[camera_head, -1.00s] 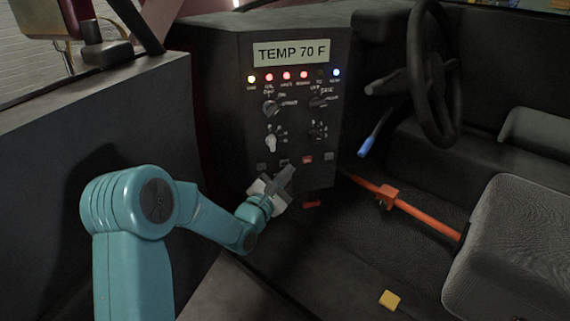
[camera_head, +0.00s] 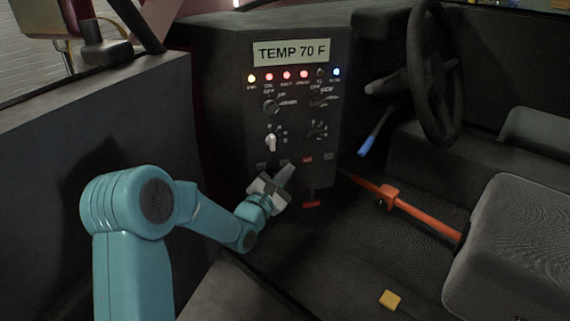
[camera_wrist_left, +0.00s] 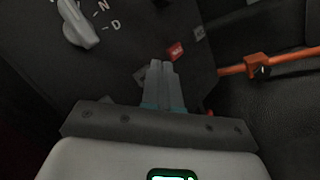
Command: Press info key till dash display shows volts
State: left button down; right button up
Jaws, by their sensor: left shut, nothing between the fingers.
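The dash display (camera_head: 289,52) at the top of the black panel reads "TEMP 70 F". A row of small keys runs low on the panel: a dark key at the left (camera_head: 262,164), a red key (camera_head: 308,159) and a dark key at the right (camera_head: 328,156). I cannot read which is the info key. My left gripper (camera_head: 288,170) is shut and empty, its tips close to the key row, left of the red key. In the left wrist view the tips (camera_wrist_left: 161,65) partly cover a dark key (camera_wrist_left: 140,75); contact cannot be told. My right gripper is out of view.
Above the keys are knobs, one with a white pointer (camera_head: 271,141), and a row of lamps. An orange bar (camera_head: 420,214) crosses right of the panel, near a seat (camera_head: 510,245) and steering wheel (camera_head: 432,75). A yellow block (camera_head: 389,300) lies on the floor.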

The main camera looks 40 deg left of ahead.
pick_arm(q)
jog(key=shift+w+a, duration=0.2)
jog(key=shift+w+a, duration=0.2)
jog(key=shift+a, duration=0.1)
dwell(0.7)
dwell(0.3)
jog(key=shift+s+d+b, duration=0.5)
jog(key=shift+d, duration=0.1)
jog(key=s+d, duration=0.1)
jog(key=d, duration=0.1)
jog(key=s+d+b, duration=0.1)
jog(key=s+d, duration=0.1)
jog(key=shift+s+b, duration=0.1)
jog(key=shift+b, duration=0.2)
dwell(0.8)
